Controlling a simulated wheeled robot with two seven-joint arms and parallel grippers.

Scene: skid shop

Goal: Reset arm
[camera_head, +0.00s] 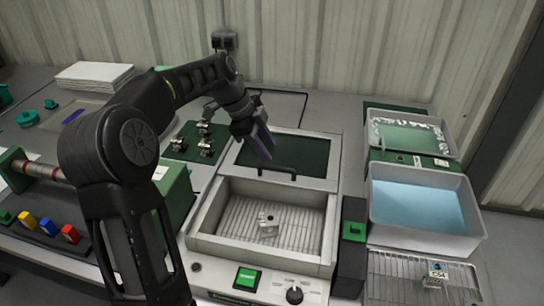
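My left arm comes in from the left and reaches over the bench. Its gripper (260,143) hangs over the dark panel of the raised lid (308,154), above and behind the open chamber of a grey machine (213,245). The fingers look close together, and I cannot tell whether they are shut or slightly apart. No held object is visible. A small metal part (268,226) sits on the ribbed floor of the chamber, clear of the gripper. My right gripper is not in view.
A tray of blue liquid (380,234) and a foamy tray (442,150) stand at right. A wire rack (398,273) holds a small part. Metal parts (206,148) stand on a green mat behind the arm. The machine's front has a green button (247,278) and a knob (294,295).

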